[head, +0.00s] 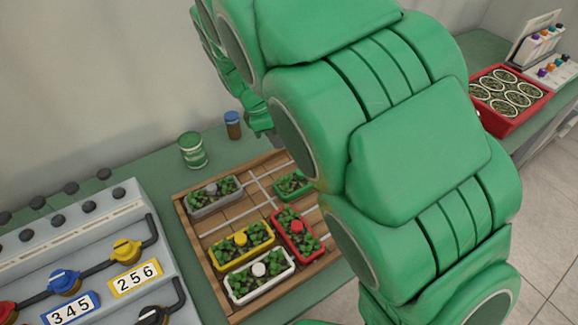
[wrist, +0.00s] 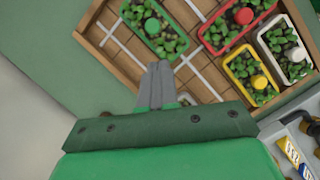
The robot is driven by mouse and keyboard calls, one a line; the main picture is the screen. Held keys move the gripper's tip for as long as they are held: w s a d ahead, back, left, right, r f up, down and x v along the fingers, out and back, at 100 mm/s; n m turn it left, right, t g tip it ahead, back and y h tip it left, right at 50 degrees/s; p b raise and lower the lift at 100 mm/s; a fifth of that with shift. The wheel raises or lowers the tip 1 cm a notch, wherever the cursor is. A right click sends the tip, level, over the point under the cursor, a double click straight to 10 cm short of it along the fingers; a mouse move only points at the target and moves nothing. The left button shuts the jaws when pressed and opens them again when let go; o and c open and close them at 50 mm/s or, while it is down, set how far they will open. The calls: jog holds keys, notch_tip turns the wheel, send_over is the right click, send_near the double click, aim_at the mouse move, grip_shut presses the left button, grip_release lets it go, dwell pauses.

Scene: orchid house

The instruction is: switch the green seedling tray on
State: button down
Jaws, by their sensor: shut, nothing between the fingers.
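The green seedling tray (wrist: 130,18) holds small leafy plants and a round green knob (wrist: 153,26). In the wrist view it lies at the top, just beyond my fingertips. In the head view the green seedling tray (head: 293,186) is near the back right of the wooden board, partly hidden by my arm. My gripper (wrist: 160,68) is shut and empty, its fingertips pointing at the tray's near end. I cannot tell whether they touch it. In the head view my arm hides the fingertips.
The wooden board (head: 213,248) also holds red (head: 297,233), yellow (head: 241,248), white (head: 260,278) and grey (head: 213,197) seedling trays. A valve panel (head: 90,238) is at left, a red crate (head: 510,122) at right.

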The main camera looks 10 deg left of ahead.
jog(key=a+f+n, duration=0.2)
jog(key=a, duration=0.2)
send_near(289, 179)
jog(key=f, duration=0.3)
jog(key=shift+s+a, duration=0.35)
jog(key=d, duration=0.1)
jog(key=w+d, duration=0.1)
jog(key=shift+d+f, duration=0.25)
jog(key=shift+d, duration=0.05)
jog(key=shift+w+d+f, duration=0.1)
jog(key=shift+w+d, duration=0.05)
jog(key=shift+d, duration=0.4)
jog(key=shift+w+d, duration=1.3)
jog(key=shift+a, duration=0.1)
